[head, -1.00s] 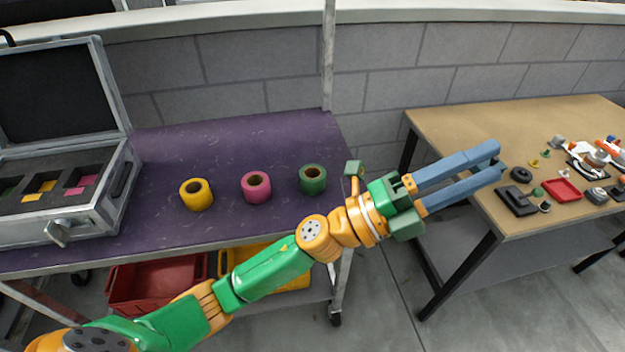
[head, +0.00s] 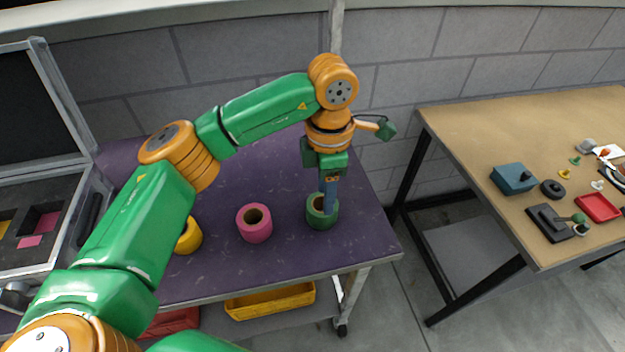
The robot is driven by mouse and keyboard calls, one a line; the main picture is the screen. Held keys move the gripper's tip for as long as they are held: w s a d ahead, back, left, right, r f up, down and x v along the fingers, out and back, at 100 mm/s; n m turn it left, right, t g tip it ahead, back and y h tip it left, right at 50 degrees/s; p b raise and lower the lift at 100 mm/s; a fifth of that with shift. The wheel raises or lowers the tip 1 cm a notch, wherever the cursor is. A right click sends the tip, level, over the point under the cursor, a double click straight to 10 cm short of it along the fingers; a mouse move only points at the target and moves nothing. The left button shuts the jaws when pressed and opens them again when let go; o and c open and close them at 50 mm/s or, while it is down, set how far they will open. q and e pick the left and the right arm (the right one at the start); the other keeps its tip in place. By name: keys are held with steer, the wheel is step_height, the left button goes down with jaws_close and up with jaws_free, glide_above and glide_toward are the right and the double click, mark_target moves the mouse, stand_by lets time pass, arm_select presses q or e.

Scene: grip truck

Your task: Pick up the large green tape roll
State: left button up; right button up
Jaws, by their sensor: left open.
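The green tape roll (head: 318,218) stands on the purple-topped cart (head: 290,258), near its right end. My left gripper (head: 328,208) points straight down at the roll, with its blue fingers at the roll's hole and rim. The fingers overlap in this view, so the gap between them is hidden. The gripper is open, and I cannot tell whether a finger touches the roll. A pink tape roll (head: 254,232) stands to the left of the green one. A yellow tape roll (head: 189,240) is farther left, partly hidden by my arm. My right gripper is not in view.
An open metal case (head: 62,215) with foam compartments sits at the left. A post (head: 336,30) rises behind the cart. A wooden table (head: 500,120) with small parts stands at the right, across a floor gap. A yellow bin (head: 270,300) is on the lower shelf.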

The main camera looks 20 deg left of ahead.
mark_target(316, 219)
arm_select(q)
steer(key=f, duration=0.1)
steer(key=s+f+p, duration=0.1)
steer(key=f+p, duration=0.1)
steer(key=shift+s+d, duration=0.15)
steer(key=shift+d, duration=0.15)
step_height(316, 219, down, 3)
steer(key=shift+a+f+p, duration=0.1)
steer(key=shift+a+p, duration=0.05)
steer(key=shift+p, duration=0.25)
steer(key=shift+w+a+f, duration=0.15)
steer(key=shift+w+f, duration=0.1)
steer(key=shift+w, duration=0.15)
steer(key=shift+s+r, duration=0.15)
jaws_close()
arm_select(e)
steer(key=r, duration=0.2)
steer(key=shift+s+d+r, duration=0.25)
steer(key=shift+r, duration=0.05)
